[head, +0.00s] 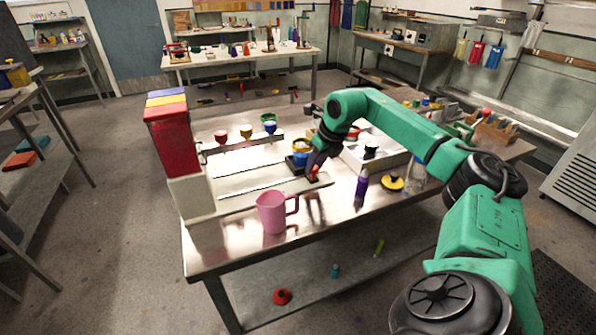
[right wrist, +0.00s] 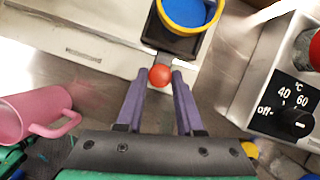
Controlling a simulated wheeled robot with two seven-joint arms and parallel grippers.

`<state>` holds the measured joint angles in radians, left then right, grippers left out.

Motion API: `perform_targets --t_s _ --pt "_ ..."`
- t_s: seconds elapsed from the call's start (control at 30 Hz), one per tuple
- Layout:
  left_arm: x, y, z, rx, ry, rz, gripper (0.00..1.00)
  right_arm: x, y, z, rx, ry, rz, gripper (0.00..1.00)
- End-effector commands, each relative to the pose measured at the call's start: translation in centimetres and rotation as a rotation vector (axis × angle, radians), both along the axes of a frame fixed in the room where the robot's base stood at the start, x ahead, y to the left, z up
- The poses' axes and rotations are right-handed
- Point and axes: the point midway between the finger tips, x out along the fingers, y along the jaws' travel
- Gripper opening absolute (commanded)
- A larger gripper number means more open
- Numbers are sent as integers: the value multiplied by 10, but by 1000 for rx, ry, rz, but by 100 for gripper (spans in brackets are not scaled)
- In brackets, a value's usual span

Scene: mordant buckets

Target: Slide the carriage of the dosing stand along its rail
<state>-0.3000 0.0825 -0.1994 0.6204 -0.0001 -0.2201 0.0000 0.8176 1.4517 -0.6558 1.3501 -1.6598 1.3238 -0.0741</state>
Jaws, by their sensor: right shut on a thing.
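The dosing stand is a pale unit with a tall red, blue and yellow hopper block (head: 171,128) at its left end and a long rail base (head: 250,187) running right. The dark carriage (right wrist: 176,42) is near the rail's right end, carrying a yellow bucket with blue contents (right wrist: 190,12), also in the head view (head: 301,147). My right gripper (head: 313,169) is shut on the carriage's red knob (right wrist: 160,75), its purple fingers either side. My left gripper is out of view.
A pink jug (head: 271,213) stands in front of the rail. A purple bottle (head: 362,184) and a yellow lid (head: 392,183) are right of the gripper. A metal unit with a temperature dial (right wrist: 291,112) stands close on the right.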

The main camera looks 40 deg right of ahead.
Motion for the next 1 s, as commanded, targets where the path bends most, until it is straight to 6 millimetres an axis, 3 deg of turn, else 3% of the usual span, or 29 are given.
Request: perform_targets --t_s 0.4,0.43,0.5,0.83,1.0 --pt "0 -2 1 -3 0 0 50 -1 -9 4 -4 -8 -2 0" --pt "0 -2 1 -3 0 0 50 -1 -9 4 -5 -8 -3 44" --pt "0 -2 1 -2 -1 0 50 -1 -8 3 -4 -8 -2 66" --pt "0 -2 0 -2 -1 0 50 -2 -6 3 -1 -4 1 66" --pt "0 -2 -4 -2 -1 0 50 -12 -7 27 -2 -8 -1 66"
